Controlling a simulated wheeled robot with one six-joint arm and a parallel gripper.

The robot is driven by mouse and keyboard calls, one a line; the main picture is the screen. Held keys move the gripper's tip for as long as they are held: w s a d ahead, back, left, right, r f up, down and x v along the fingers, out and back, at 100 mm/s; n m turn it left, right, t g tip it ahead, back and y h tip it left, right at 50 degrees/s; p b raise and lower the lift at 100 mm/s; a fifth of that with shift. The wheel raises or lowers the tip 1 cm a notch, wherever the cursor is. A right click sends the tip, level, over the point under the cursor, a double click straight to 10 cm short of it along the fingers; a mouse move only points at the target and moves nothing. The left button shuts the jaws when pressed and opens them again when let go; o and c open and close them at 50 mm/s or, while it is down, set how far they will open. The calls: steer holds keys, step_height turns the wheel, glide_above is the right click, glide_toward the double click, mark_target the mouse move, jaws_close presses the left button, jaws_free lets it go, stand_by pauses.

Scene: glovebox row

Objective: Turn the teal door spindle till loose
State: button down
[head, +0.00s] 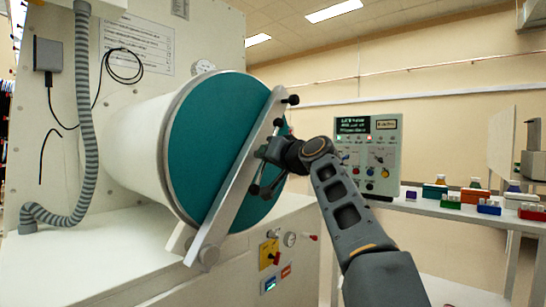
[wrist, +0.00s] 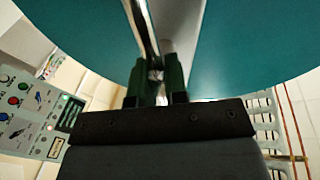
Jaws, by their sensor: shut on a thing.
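The round teal door (head: 215,135) closes the end of a white cylinder, with a slanted metal bar (head: 235,180) across its face. The door spindle (head: 254,189) stands at the middle of this bar, with dark knobs showing above and below my gripper. My gripper (head: 266,154) is shut on the spindle and hides its centre in the head view. In the wrist view, my gripper's two dark green fingers (wrist: 155,82) are on either side of a narrow metal part of the spindle (wrist: 156,73), against the teal door (wrist: 245,45).
A grey control box (head: 367,150) stands on a white bench behind my arm, with several small coloured racks and bottles to its right. A ribbed grey hose (head: 85,110) hangs at the left. A panel with a yellow switch plate (head: 268,254) lies below the door.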

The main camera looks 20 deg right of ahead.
steer(key=shift+f, duration=0.1)
steer(key=c, duration=1.1)
jaws_free()
steer(key=shift+c, duration=0.2)
steer(key=b+v, duration=0.1)
steer(key=v, duration=1.2)
steer(key=shift+s, duration=0.35)
steer(key=shift+d, duration=0.15)
steer(key=s+a+f+g+h+p, duration=0.3)
steer(key=a+f+g+p, duration=0.4)
steer(key=p, duration=1.6)
steer(key=s+f+n+g+h+p, duration=0.1)
steer(key=s+g+p, duration=0.5)
steer(key=s+p, duration=0.6)
steer(key=shift+d+f+n+h+p, duration=0.4)
steer(key=shift+f+h+p, duration=0.55)
steer(key=shift+h, duration=0.25)
